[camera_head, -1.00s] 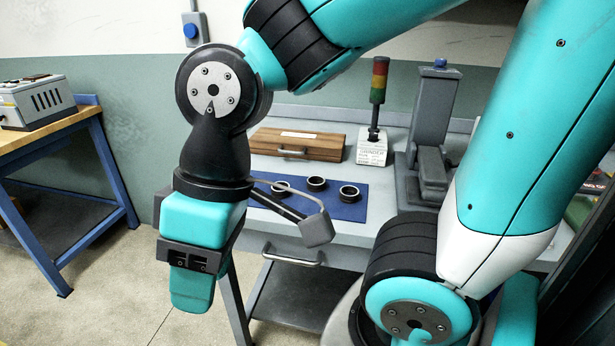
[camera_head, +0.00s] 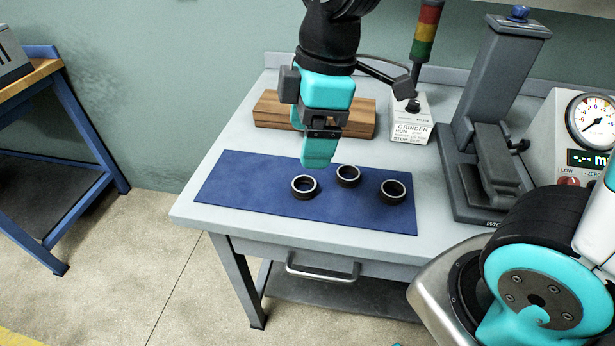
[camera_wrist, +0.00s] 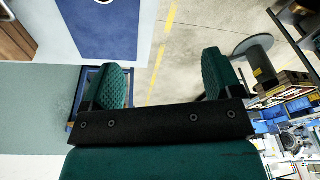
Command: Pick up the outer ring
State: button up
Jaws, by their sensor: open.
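Three dark rings with bright metal rims lie on a blue mat (camera_head: 240,180) on the grey workbench: a left ring (camera_head: 304,187), a middle ring (camera_head: 348,176) and a right ring (camera_head: 393,191). They look alike, so I cannot tell which is the outer ring. My gripper (camera_head: 318,160) hangs above the back of the mat, up and behind the left ring, touching none. In the wrist view my gripper (camera_wrist: 160,88) has its two fingers wide apart with nothing between them. Part of the mat (camera_wrist: 105,25) and one ring at the top edge also show there.
A grinder control box (camera_head: 410,125) with a stack light (camera_head: 426,30) is at the back. A grey stand (camera_head: 490,130) and a dial gauge unit (camera_head: 590,120) are at the right. The mat's front is free.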

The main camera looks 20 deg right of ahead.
jog(key=w+d+f+n+h+p, duration=0.1)
jog(key=w+d+n+h+p, duration=0.1)
jog(key=w+n, duration=0.55)
send_over(303, 183)
jog(key=s+a, duration=0.1)
jog(key=shift+n, duration=0.45)
jog(key=f, duration=1.2)
jog(key=shift+s+a+f+p, duration=0.1)
jog(key=shift+s+f+p, duration=0.1)
jog(key=shift+p, duration=0.1)
jog(key=f, duration=0.3)
jog(key=f+p, duration=0.1)
jog(key=shift+s+d+f, duration=0.25)
jog(key=shift+s+f, duration=0.1)
jog(key=shift+f, duration=0.5)
jog(key=c, duration=1.1)
